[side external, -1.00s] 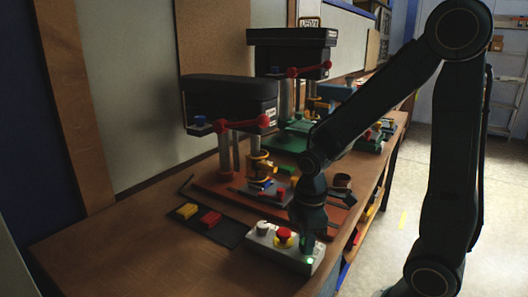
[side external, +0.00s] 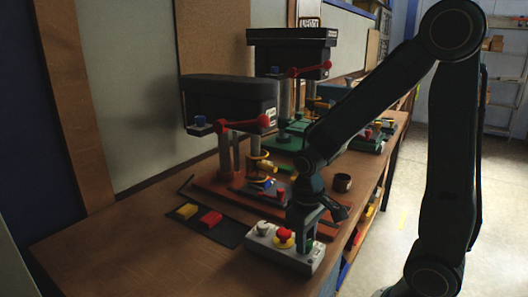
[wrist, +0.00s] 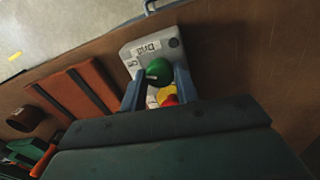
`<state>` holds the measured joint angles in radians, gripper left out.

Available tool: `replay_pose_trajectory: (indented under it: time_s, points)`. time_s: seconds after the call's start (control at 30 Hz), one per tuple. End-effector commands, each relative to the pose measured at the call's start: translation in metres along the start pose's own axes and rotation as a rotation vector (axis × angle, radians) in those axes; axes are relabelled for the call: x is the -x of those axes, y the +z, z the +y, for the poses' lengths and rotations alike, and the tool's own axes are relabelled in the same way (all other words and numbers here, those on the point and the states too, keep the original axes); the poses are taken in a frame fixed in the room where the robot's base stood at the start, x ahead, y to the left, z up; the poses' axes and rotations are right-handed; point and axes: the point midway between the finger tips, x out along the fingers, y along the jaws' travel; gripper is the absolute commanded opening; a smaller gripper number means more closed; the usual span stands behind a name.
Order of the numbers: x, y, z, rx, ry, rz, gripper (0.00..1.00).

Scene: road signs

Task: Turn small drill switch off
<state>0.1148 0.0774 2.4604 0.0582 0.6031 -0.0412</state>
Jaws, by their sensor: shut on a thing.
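A grey control box (side external: 285,248) lies at the bench's front edge. It carries a white knob (side external: 263,228), a red button on a yellow collar (side external: 284,236) and a green knob (wrist: 158,70). In the wrist view, the box (wrist: 169,41) has a white label reading "Drill" and smaller "On" lettering. My gripper (wrist: 158,78) points down, with its two blue-grey fingers on either side of the green knob, shut on it. The red button (wrist: 169,100) shows between the fingers, partly hidden by my wrist. The nearer black-headed drill (side external: 230,100) stands behind the box.
A dark tray with a yellow block (side external: 187,210) and a red block (side external: 210,218) lies left of the box. A brown cup (side external: 342,182) stands behind my gripper. A second drill (side external: 291,50) stands farther back. The bench's near left is clear.

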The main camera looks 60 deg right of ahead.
Motion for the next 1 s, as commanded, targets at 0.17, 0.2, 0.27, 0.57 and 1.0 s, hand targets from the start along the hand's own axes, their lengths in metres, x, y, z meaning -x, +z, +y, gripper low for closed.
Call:
replay_pose_trajectory:
  time_s: [0.17, 0.2, 0.27, 0.57, 1.0]
  points:
    - [0.0009, -0.001, 0.0004, -0.053, 0.001, 0.0, 0.08]
    - [0.0009, -0.001, 0.0004, -0.059, 0.001, 0.0, 0.08]
    - [0.001, -0.001, 0.0005, -0.065, 0.001, 0.0, 0.08]
    - [0.001, -0.0011, 0.0005, -0.069, 0.001, 0.0, 0.08]
    - [0.0004, -0.0005, 0.0002, -0.067, 0.0, -0.002, 0.52]
